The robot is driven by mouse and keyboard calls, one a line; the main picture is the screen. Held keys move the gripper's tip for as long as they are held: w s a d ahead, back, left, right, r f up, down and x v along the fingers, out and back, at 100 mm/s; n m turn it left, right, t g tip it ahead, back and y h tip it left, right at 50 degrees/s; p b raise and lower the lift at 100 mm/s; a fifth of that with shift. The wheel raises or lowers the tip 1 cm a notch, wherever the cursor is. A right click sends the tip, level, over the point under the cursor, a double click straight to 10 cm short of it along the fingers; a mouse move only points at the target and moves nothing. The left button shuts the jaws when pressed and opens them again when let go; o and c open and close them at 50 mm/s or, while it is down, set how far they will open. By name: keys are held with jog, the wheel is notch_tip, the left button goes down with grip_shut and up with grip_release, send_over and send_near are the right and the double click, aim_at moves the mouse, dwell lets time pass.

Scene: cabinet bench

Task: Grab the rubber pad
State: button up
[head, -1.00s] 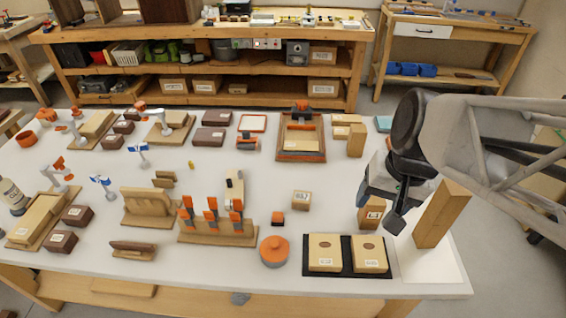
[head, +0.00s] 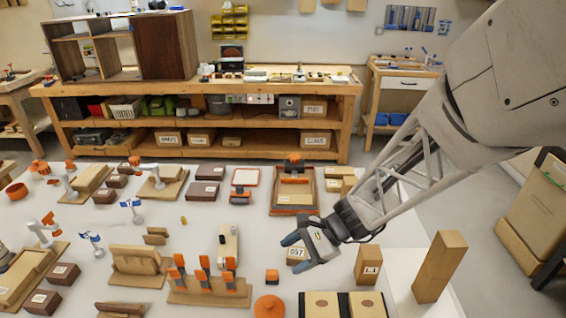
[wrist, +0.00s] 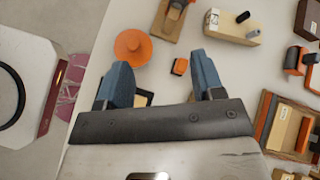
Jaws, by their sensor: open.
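I cannot tell for certain which item is the rubber pad. A small dark block with an orange top (head: 272,277) lies on the white bench, near an orange round lidded pot (head: 268,306). The block also shows in the wrist view (wrist: 180,66), beyond and between my fingertips. A flat teal piece seen earlier at the bench's back right is now hidden, apparently behind my arm. My gripper (head: 299,253) is open and empty, with blue fingers, above the bench to the right of the small block. It also shows in the wrist view (wrist: 163,75).
A black mat with two wooden boxes (head: 322,303) lies at the front. A tall wooden block (head: 440,266) and a shorter one (head: 367,264) stand right. A rack with orange-handled pieces (head: 208,290) stands left. Some bench surface (head: 200,225) is clear.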

aim_at(277, 272)
jog(key=w+a+f+m+t+y, duration=0.2)
jog(key=w+a+f+m+y, duration=0.1)
jog(key=f, duration=0.5)
jog(key=w+a+m, duration=0.1)
jog(key=w+m, duration=0.1)
jog(key=m, duration=0.1)
jog(key=shift+w, duration=0.4)
jog(key=shift+f, duration=0.1)
jog(key=shift+f, duration=1.9)
jog(key=shift+f, duration=0.15)
jog(key=shift+f, duration=0.9)
jog(key=shift+a+f, duration=0.4)
jog(key=shift+f, duration=0.25)
jog(key=shift+x, duration=1.1)
